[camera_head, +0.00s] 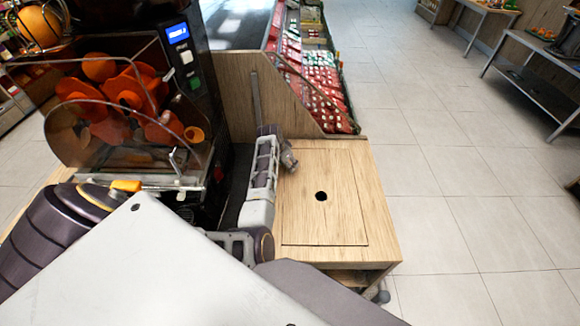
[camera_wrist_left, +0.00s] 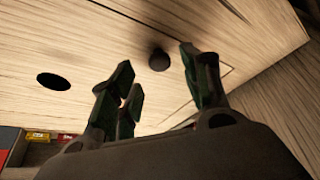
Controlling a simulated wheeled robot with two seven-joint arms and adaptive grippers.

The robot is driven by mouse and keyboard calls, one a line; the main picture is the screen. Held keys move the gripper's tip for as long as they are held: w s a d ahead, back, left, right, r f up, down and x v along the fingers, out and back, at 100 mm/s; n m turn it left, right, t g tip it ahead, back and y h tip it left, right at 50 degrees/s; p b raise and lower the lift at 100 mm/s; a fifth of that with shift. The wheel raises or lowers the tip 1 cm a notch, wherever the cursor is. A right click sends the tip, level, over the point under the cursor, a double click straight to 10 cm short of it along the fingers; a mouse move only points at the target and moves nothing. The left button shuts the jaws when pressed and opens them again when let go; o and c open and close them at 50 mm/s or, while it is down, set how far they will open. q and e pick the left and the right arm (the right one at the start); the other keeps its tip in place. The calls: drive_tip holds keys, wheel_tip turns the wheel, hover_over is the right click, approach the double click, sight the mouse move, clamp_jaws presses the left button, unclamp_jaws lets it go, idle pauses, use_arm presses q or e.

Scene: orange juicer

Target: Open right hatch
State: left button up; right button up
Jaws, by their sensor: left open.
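The right hatch (camera_head: 335,222) is a square wooden panel with a round black hole (camera_head: 321,196), set in the top of the wooden counter. It looks flush and shut. My left gripper (camera_head: 289,160) is at the upper left of the hatch in the head view, partly hidden by its own arm. In the left wrist view the open fingers (camera_wrist_left: 157,58) point at the wood, with nothing held between them. A black hole (camera_wrist_left: 53,80) lies left of the fingers there. A dark round spot shows between the fingertips; I cannot tell what it is. My right gripper is out of view.
The orange juicer (camera_head: 192,75) with oranges behind a clear cover stands left of the hatch. A wooden side panel (camera_head: 240,95) and a produce stand (camera_head: 320,90) rise behind it. Open tiled floor (camera_head: 450,170) lies to the right.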

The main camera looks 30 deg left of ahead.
use_arm(q)
drive_tip(key=shift+x, duration=1.6)
drive_tip(key=shift+c, duration=0.4)
clamp_jaws()
